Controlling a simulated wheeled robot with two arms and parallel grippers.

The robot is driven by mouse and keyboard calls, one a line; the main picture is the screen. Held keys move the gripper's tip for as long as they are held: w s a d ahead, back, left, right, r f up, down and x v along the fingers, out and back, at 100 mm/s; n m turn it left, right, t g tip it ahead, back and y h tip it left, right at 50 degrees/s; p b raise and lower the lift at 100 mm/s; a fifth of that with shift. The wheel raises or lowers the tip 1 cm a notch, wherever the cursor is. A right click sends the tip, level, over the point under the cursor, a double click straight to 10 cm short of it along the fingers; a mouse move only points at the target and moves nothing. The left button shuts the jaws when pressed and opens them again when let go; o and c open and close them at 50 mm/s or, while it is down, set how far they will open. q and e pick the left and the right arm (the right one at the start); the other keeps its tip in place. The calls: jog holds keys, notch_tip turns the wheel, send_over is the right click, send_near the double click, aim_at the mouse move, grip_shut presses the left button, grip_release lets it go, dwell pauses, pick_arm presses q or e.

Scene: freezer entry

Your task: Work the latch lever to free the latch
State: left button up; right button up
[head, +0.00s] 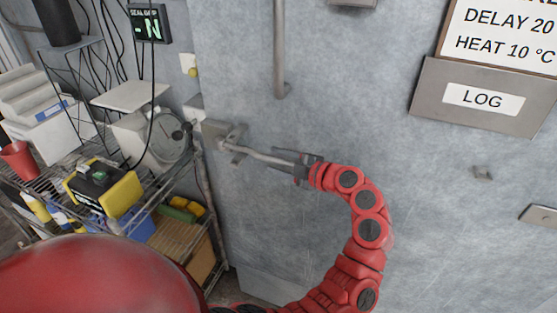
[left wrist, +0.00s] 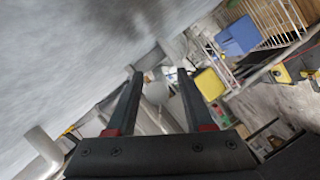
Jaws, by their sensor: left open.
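The latch lever (head: 257,153) is a thin grey bar. It slopes down to the right from the metal latch (head: 217,132) at the left edge of the grey door. My left gripper (head: 274,158) is open at the lever's right end, with its fingers pointing left toward the latch. The lever overlaps the fingers in the head view; I cannot tell whether they touch it. In the left wrist view my left gripper (left wrist: 160,84) shows two dark, spread fingers, with pale metal parts blurred between and beyond them. My right gripper is not in view.
A vertical pipe handle (head: 280,50) stands on the door above the lever. A LOG holder (head: 435,98) is at the upper right. A wire shelf (head: 185,235) with a yellow-and-black case (head: 103,188) stands left of the door. The door face right of my arm is mostly clear.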

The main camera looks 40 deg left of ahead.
pick_arm(q)
grip_shut()
dwell(1.4)
